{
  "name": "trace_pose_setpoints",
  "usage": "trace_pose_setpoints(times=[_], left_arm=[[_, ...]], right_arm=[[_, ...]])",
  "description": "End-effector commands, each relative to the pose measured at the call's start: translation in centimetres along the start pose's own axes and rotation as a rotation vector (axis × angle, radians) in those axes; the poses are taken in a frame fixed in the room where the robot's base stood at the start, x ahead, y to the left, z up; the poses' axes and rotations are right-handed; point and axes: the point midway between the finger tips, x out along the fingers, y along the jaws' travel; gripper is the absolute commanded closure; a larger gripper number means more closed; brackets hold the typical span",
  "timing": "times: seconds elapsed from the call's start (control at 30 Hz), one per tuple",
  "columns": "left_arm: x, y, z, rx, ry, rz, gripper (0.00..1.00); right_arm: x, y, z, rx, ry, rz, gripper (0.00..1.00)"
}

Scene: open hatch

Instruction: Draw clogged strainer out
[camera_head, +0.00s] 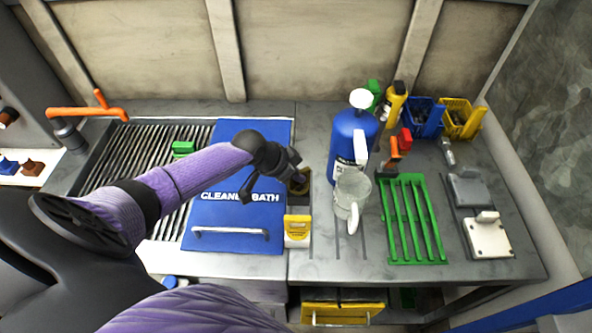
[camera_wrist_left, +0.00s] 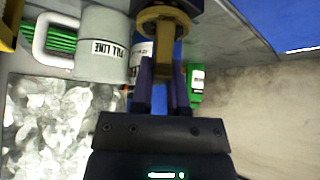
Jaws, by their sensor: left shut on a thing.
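My left gripper (camera_head: 295,180) reaches in from the left over the right edge of the blue "CLEANING BATH" lid. In the left wrist view its two dark purple fingers (camera_wrist_left: 164,85) are shut on the narrow brass-coloured stem of what looks like the strainer (camera_wrist_left: 166,48). A brass ring sits at the stem's far end, against a dark cylindrical body (camera_wrist_left: 168,5). In the head view the strainer (camera_head: 301,184) is a small dark brownish shape, partly hidden by the gripper. I cannot tell how far it sits inside the dark body. My right gripper is not in view.
The blue lid (camera_head: 225,215) lies left, beside a ribbed metal drainer (camera_head: 125,160). A yellow-fronted block (camera_head: 297,229) stands nearer. Right are a clear jug (camera_head: 351,192), a blue pump bottle (camera_head: 347,140) and a green rack (camera_head: 408,222). Blue (camera_head: 424,116) and yellow bins (camera_head: 459,118) stand behind.

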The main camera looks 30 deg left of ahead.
Motion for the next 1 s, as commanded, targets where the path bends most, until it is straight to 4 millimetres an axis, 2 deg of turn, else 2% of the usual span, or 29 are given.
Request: trace_pose_setpoints(times=[0.3,0.33,0.5,0.8,1.0], left_arm=[[0.8,0.0,0.5,0.0,0.0,0.0,1.0],[0.7,0.0,0.5,0.0,0.0,0.0,0.77],[0.6,0.0,0.4,0.0,0.0,0.0,0.41],[0.6,0.0,0.5,0.0,0.0,0.0,0.4],[-4.2,-0.1,0.3,0.004,-0.003,-0.002,0.4]], right_arm=[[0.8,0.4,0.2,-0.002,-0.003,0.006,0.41],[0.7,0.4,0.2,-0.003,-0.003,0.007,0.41],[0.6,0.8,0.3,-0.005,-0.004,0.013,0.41],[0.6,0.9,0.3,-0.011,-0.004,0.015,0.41],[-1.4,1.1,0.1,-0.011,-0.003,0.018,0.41]])
